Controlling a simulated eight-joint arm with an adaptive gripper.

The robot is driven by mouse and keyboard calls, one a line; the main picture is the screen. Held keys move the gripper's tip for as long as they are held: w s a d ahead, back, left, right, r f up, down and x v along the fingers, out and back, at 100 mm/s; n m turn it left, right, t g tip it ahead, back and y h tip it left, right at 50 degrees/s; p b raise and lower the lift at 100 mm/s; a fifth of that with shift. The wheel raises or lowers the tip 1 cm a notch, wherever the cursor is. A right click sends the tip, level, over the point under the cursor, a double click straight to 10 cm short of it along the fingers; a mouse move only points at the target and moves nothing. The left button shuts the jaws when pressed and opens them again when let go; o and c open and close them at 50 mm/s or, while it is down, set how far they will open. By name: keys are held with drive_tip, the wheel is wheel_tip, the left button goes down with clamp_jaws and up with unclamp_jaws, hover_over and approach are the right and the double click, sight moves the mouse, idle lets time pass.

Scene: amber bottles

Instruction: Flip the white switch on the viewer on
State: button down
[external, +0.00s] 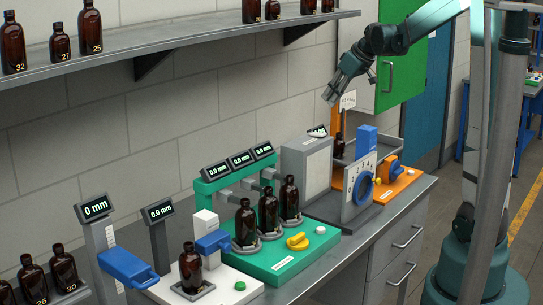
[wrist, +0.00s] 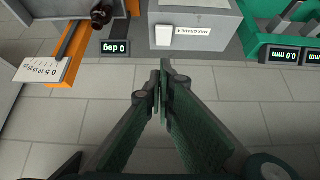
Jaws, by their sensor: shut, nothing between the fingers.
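The viewer is a grey box (external: 304,168) in the middle of the bench in the external view; its grey body also shows at the top of the wrist view (wrist: 220,18). A white switch (wrist: 164,35) is on the viewer beside a printed label in the wrist view. Whether it is tipped on or off cannot be told. My gripper (external: 329,100) is above the bench, over the viewer and close to the wall. In the wrist view its fingers (wrist: 164,75) are shut and empty, with the tips apart from the switch in the picture.
A green station (external: 280,255) with amber bottles stands left of the viewer. An orange station (external: 398,186) with a blue knob is to the right. A small white scale plate (external: 348,100) stands near my gripper. A shelf (external: 180,38) with bottles is above.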

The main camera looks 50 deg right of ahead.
hover_over(315, 135)
drive_tip(key=f, duration=0.6)
drive_tip(key=shift+s+d+f, duration=0.1)
drive_tip(key=shift+d+f, duration=0.05)
drive_tip(key=shift+d, duration=0.05)
drive_tip(key=shift+s+f, duration=0.15)
drive_tip(key=shift+f, duration=0.8)
drive_tip(key=shift+s+f, duration=0.2)
drive_tip(key=shift+f, duration=0.8)
drive_tip(key=shift+f, duration=0.1)
drive_tip(key=shift+s+f+t+b, duration=0.3)
drive_tip(key=shift+f+t+b, duration=0.1)
drive_tip(key=shift+t+b, duration=0.2)
drive_tip(key=shift+r, duration=0.15)
drive_tip(key=shift+w, duration=0.1)
drive_tip(key=shift+w+r, duration=0.15)
drive_tip(key=shift+w, duration=0.55)
